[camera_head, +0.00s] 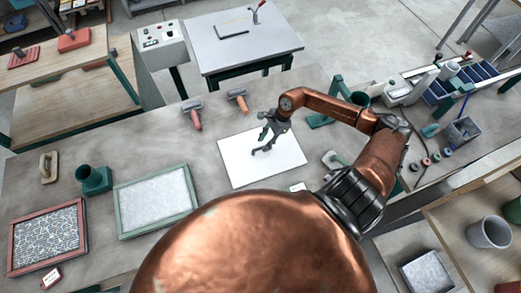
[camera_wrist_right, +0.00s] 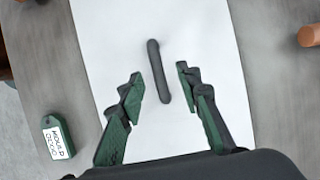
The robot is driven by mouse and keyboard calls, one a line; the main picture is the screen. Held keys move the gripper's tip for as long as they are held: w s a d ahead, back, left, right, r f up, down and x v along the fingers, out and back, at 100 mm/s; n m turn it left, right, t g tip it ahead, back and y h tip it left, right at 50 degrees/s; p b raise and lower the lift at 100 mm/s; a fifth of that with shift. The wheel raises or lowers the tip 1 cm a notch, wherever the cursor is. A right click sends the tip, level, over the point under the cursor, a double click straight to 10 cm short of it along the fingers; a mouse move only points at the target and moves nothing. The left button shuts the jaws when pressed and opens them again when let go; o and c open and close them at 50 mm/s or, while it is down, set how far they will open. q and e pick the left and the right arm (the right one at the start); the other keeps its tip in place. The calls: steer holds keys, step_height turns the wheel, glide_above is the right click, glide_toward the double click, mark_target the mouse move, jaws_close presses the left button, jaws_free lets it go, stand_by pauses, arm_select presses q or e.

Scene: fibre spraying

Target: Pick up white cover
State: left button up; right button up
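The white cover (camera_head: 240,169) is a flat white board lying on the grey table, left of my right arm. It has a dark bar-shaped handle (camera_wrist_right: 158,72) in its middle. My right gripper (camera_head: 267,137) is over the cover near the handle. In the right wrist view, the white cover (camera_wrist_right: 110,28) fills the middle. The two green and black fingers are apart, one on each side of the handle's lower part, and do not appear to touch it. The exact height above the handle is hard to tell. My left gripper is not in view.
A green-framed screen (camera_head: 155,200) and a red-framed patterned screen (camera_head: 47,237) lie left on the grey table (camera_head: 225,115). Two hand tools (camera_head: 193,115) lie behind the cover. A green tag (camera_wrist_right: 57,137) lies beside the cover. Cups and boxes stand at the right.

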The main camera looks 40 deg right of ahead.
mark_target(262, 147)
steer(key=shift+p+x, duration=0.6)
steer(key=shift+x, duration=1.45)
steer(key=shift+s, duration=0.1)
steer(key=shift+c, duration=0.3)
jaws_close()
